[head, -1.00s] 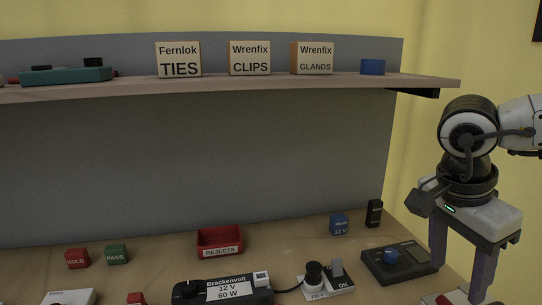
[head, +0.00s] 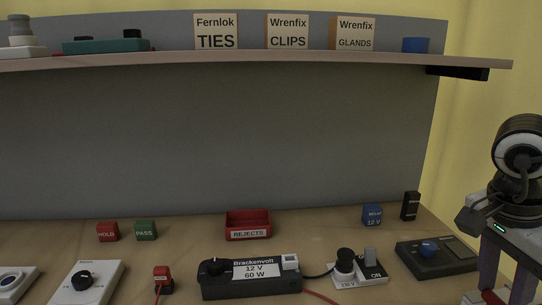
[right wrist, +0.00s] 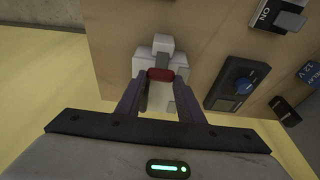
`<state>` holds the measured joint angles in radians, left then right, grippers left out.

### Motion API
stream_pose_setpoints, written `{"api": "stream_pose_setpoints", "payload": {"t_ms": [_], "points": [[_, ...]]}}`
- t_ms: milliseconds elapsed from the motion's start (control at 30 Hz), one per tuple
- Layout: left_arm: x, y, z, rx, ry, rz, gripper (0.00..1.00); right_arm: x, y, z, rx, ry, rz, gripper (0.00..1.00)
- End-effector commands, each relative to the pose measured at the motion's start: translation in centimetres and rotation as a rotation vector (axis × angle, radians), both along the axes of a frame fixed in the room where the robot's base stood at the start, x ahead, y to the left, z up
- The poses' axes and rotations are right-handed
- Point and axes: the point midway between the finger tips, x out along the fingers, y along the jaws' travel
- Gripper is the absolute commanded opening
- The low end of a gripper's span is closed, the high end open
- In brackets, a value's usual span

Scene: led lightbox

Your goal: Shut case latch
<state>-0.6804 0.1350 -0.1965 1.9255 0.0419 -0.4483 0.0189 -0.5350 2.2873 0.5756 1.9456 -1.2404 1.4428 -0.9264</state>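No case or latch can be picked out for certain in these views. My right gripper (head: 508,283) points down over the right front of the table in the head view, partly cut off by the frame. In the right wrist view my right gripper (right wrist: 160,92) has its fingers apart. A small white fixture with a red bar (right wrist: 161,74) lies just beyond and between the fingertips; I cannot tell whether they touch. A white and red piece also shows near the fingers in the head view (head: 489,297). My left gripper is not in view.
A dark box with a blue knob (head: 428,248) lies just left of my right gripper. A white switch block (head: 358,272), a Brackenvolt supply (head: 250,281) with cables and a red REJECTS tray (head: 248,228) stand farther left. A shelf (head: 330,57) overhangs the back.

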Motion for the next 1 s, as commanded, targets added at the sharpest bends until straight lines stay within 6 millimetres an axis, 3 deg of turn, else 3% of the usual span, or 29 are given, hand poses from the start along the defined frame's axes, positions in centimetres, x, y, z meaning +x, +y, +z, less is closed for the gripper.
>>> {"api": "stream_pose_setpoints", "payload": {"t_ms": [1000], "points": [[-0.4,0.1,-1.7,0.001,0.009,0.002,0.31,0.1,-1.6,-1.6,-0.003,0.003,-0.003,0.17]]}}
